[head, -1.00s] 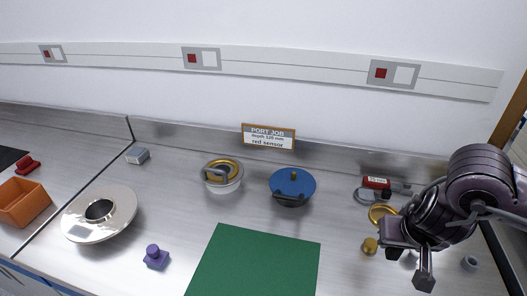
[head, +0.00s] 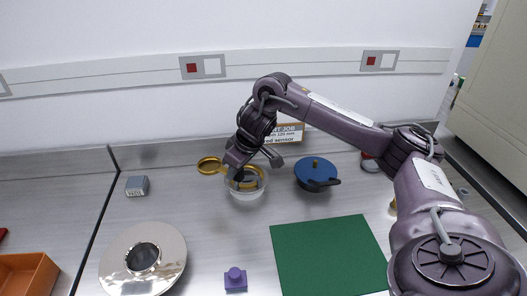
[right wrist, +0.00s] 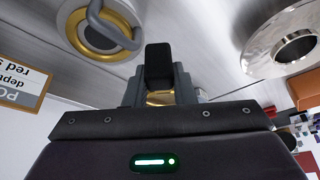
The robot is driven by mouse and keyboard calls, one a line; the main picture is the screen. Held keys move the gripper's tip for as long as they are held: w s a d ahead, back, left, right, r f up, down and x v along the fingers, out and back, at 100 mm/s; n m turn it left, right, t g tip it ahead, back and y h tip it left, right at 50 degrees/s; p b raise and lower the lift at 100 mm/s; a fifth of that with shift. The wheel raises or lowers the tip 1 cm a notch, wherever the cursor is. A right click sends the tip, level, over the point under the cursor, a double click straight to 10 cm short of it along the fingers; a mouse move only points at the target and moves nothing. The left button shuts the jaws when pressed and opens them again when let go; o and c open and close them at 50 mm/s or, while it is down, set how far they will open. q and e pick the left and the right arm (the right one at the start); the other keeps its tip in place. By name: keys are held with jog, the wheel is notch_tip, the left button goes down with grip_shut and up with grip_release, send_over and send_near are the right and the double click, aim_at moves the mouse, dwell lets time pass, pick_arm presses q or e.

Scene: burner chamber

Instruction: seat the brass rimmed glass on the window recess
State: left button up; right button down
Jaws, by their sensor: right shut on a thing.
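My right gripper (head: 237,174) is shut on a small brass piece (right wrist: 160,98), seen between its fingers in the right wrist view. In the head view a brass ring (head: 209,165) sticks out to the left of the fingers and appears to be the brass rimmed glass, held in the air. Whether its glass is clear cannot be told. A polished steel disc (head: 116,264) with a round dark opening (head: 143,257) lies at the left front; this opening looks like the window recess. It also shows in the right wrist view (right wrist: 262,48), apart from the gripper. My left gripper is not in view.
A clear pot (head: 247,192) with brass and a grey handle stands just under the gripper. A blue lid (head: 313,172), a green mat (head: 330,255), a purple knob block (head: 236,281), a grey block (head: 137,187) and an orange bin (head: 25,275) stand around. Bench between pot and disc is clear.

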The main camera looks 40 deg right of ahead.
jog(key=shift+s+d+f+n+p, duration=0.7)
jog(key=shift+d+f+n+p, duration=0.15)
jog(key=shift+d, duration=5.55)
pick_arm(q)
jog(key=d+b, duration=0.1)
jog(key=b, duration=0.1)
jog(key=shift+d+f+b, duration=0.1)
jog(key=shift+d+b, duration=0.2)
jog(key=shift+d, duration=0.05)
pick_arm(e)
jog(key=shift+y, duration=0.4)
notch_tip(320, 180, down, 6)
jog(key=shift+r, duration=0.15)
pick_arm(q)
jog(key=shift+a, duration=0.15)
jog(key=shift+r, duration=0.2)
pick_arm(e)
jog(key=shift+r, duration=0.1)
pick_arm(q)
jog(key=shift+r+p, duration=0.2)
jog(key=shift+p, duration=0.25)
